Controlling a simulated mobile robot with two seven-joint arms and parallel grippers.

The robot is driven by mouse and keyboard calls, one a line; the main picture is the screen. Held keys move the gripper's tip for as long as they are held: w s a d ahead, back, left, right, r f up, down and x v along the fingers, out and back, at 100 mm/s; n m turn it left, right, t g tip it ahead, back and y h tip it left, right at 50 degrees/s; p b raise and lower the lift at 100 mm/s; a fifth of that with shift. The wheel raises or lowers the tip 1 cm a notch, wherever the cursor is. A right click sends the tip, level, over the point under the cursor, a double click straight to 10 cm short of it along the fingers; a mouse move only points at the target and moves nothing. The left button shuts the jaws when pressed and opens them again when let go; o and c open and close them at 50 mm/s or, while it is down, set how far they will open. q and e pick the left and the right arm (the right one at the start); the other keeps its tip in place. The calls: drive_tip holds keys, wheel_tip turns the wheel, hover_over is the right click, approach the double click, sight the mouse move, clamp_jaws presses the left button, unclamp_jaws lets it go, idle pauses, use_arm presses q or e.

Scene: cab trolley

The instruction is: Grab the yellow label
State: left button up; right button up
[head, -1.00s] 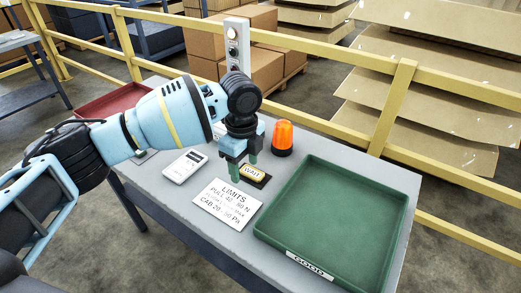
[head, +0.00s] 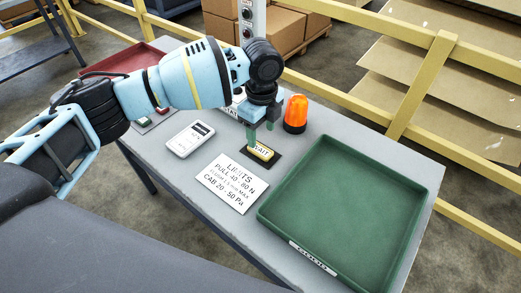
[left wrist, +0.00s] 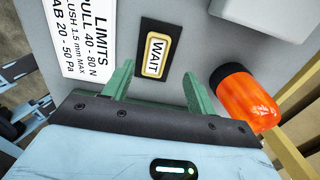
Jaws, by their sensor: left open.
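The yellow label (head: 261,151), marked WAIT, lies on a dark pad (head: 247,155) on the grey table. In the left wrist view the label (left wrist: 157,55) is yellow-rimmed with a pale face, just beyond the fingertips and between their lines. My left gripper (head: 261,133) is above the pad, pointing down, with its green fingers apart. It also shows in the left wrist view (left wrist: 158,78), open with nothing between the fingers. In the head view a finger covers part of the label's left end. My right gripper is not in view.
A white LIMITS card (head: 232,183) and a white handheld device (head: 190,139) lie left of the pad. An orange beacon (head: 295,114) stands close behind on the right. A green GOOD tray (head: 424,214) fills the table's right side; a red tray (head: 93,69) is at far left.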

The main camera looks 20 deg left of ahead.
sight(260, 149)
use_arm(q)
drive_tip(key=shift+s+f, duration=0.15)
drive_tip(key=shift+f, duration=0.25)
drive_tip(key=f, duration=0.3)
drive_tip(key=shift+s+f, duration=0.25)
drive_tip(key=shift+f, duration=0.4)
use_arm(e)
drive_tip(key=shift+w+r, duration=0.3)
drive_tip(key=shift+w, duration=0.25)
use_arm(q)
drive_tip(key=c, duration=1)
drive_tip(key=shift+c, duration=0.3)
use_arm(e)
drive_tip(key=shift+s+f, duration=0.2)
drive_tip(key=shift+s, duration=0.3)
use_arm(q)
drive_tip(key=shift+r, duration=0.1)
